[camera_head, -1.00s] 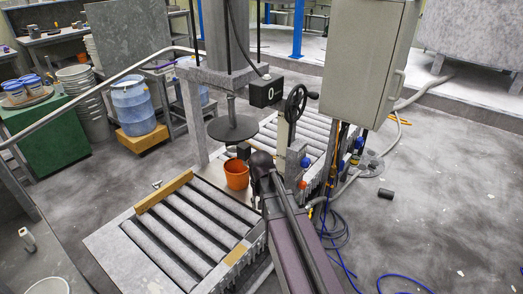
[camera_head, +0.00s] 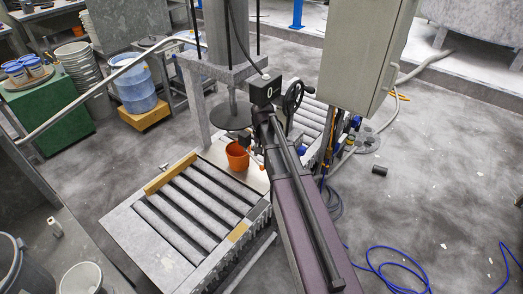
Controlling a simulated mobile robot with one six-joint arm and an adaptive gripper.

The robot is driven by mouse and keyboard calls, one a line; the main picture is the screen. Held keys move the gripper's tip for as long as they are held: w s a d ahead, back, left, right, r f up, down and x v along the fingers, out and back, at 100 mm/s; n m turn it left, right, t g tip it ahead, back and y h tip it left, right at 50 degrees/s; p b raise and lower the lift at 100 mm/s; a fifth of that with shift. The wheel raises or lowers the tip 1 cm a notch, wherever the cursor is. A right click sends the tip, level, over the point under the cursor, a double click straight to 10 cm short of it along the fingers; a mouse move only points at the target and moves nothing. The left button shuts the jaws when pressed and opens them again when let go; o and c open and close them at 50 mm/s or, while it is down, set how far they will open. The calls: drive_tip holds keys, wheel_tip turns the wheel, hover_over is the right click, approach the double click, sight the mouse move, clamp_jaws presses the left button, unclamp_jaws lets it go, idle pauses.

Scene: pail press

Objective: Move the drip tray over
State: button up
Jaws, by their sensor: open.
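No drip tray can be told for certain. A pale flat surface (camera_head: 216,152) lies under the press plate, and part of it is hidden by an orange pail (camera_head: 237,156) that stands upright on it. My arm reaches up from the bottom of the head view, and its wrist hides what is behind it. My gripper (camera_head: 250,146) is small and partly hidden beside the pail's right side, below the round press plate (camera_head: 231,117). It is open. I cannot tell whether it touches anything.
A grey cabinet (camera_head: 365,55) hangs at the right. Blue hose (camera_head: 398,250) lies on the floor at lower right. The handwheel (camera_head: 292,97) stands close to my arm.

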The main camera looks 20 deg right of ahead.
sight(262, 167)
drive_tip(key=shift+f, duration=0.2)
wheel_tip(262, 167, down, 8)
drive_tip(key=b, duration=0.8)
drive_tip(key=shift+r, duration=0.2)
drive_tip(key=shift+c, duration=1.2)
drive_tip(key=c, duration=0.4)
